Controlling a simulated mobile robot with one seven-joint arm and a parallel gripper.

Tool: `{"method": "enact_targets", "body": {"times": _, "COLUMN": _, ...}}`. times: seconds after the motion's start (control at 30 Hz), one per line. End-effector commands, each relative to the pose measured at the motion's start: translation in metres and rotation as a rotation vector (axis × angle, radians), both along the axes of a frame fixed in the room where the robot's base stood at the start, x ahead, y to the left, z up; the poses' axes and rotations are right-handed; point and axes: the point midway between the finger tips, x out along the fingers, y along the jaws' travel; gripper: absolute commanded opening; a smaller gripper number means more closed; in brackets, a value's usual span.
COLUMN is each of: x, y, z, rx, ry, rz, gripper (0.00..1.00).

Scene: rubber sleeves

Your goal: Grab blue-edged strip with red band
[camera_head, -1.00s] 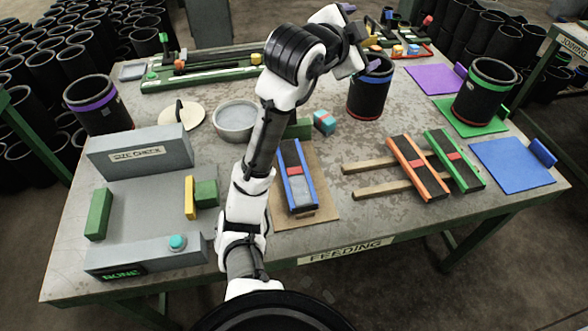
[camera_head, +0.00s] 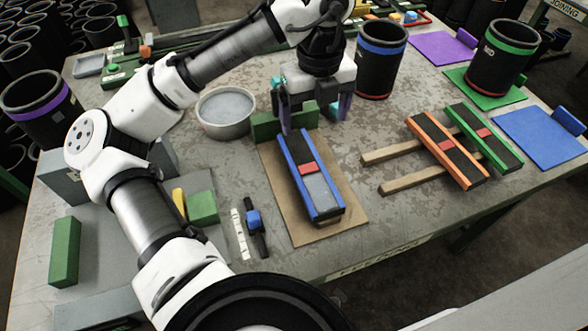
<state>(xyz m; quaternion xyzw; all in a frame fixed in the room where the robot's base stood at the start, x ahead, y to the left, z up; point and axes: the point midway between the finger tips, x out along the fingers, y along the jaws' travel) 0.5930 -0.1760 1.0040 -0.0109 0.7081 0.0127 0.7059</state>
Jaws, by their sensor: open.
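The blue-edged strip (camera_head: 317,188) has a dark and grey face with a red band (camera_head: 308,168) across its middle. It lies on a brown board (camera_head: 347,203) near the table's front, tilted slightly from upper left to lower right. My gripper (camera_head: 312,115) is open and points down. It is above and beyond the far end of the strip, near a green block (camera_head: 265,127). Whether a fingertip touches the green block cannot be told.
Orange-edged (camera_head: 447,152) and green-edged (camera_head: 485,138) strips lie on two wooden rails (camera_head: 407,180) to the right. A round grey bowl (camera_head: 226,113) stands left of my gripper. A blue-banded black sleeve (camera_head: 380,65) stands behind right. A caliper-like tool (camera_head: 255,220) lies left of the board.

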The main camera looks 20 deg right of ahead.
Motion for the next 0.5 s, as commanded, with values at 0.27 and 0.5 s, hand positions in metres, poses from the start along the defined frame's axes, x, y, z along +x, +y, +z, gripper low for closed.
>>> {"method": "enact_targets", "body": {"times": 0.27, "x": -0.001, "y": 0.001, "z": -0.038, "rx": 0.0, "ry": 0.002, "rz": 0.001, "gripper": 0.89}}
{"method": "enact_targets", "body": {"times": 0.5, "x": 0.0, "y": 0.001, "z": -0.08, "rx": -0.002, "ry": 0.0, "rz": 0.002, "gripper": 0.89}}
